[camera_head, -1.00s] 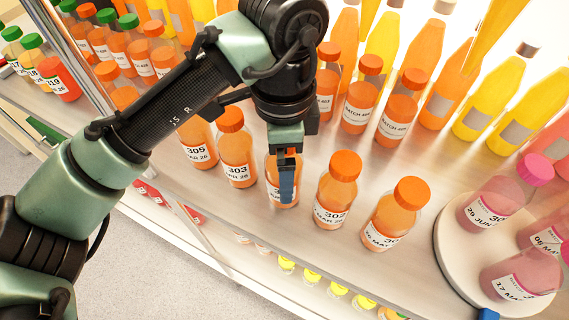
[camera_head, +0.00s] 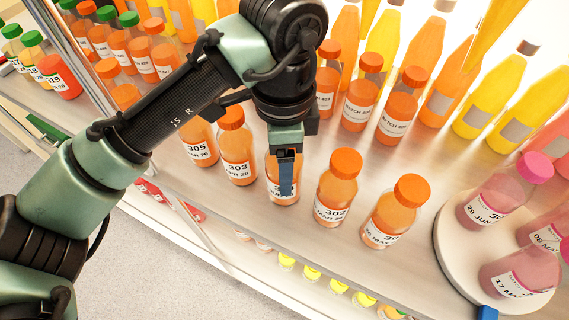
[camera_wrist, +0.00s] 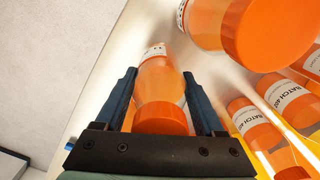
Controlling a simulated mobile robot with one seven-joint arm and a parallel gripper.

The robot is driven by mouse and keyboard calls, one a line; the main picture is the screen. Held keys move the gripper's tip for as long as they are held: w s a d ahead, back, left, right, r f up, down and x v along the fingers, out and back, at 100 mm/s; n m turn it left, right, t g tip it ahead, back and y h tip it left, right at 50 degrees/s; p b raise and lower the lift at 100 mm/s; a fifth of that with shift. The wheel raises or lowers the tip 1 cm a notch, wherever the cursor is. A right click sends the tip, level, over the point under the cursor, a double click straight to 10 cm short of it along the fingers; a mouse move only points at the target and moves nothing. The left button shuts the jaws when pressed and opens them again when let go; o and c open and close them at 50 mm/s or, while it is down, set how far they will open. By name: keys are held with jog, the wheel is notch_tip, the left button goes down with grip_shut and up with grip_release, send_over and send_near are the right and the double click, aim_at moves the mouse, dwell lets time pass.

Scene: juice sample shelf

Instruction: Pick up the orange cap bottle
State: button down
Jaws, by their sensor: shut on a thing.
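An orange-capped bottle (camera_wrist: 158,78) of orange juice is between the two dark blue fingers of my gripper (camera_wrist: 159,82) in the wrist view. Its orange cap (camera_wrist: 160,119) is nearest the palm, and the fingers close on both sides of it. In the head view my gripper (camera_head: 287,182) points down over the same bottle (camera_head: 273,185) and hides much of it, including its cap. The bottle is in the front row, near the shelf edge. I cannot tell whether its base touches the shelf.
Similar orange-capped bottles stand close by: 303 (camera_head: 237,160) on the left, 302 (camera_head: 336,195) and another (camera_head: 392,215) on the right. More bottles fill the rows behind. A round white turntable (camera_head: 452,250) with pink-capped bottles is at the right. The shelf's front edge is close.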

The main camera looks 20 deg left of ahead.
jog(key=shift+r, duration=0.1)
notch_tip(320, 180, up, 11)
jog(key=shift+r, duration=0.1)
notch_tip(320, 180, up, 3)
jog(key=p, duration=0.4)
jog(key=shift+f+b, duration=0.25)
jog(key=shift+b, duration=0.1)
jog(key=shift+f+b, duration=1.4)
jog(key=shift+f, duration=0.1)
jog(key=shift+s, duration=0.1)
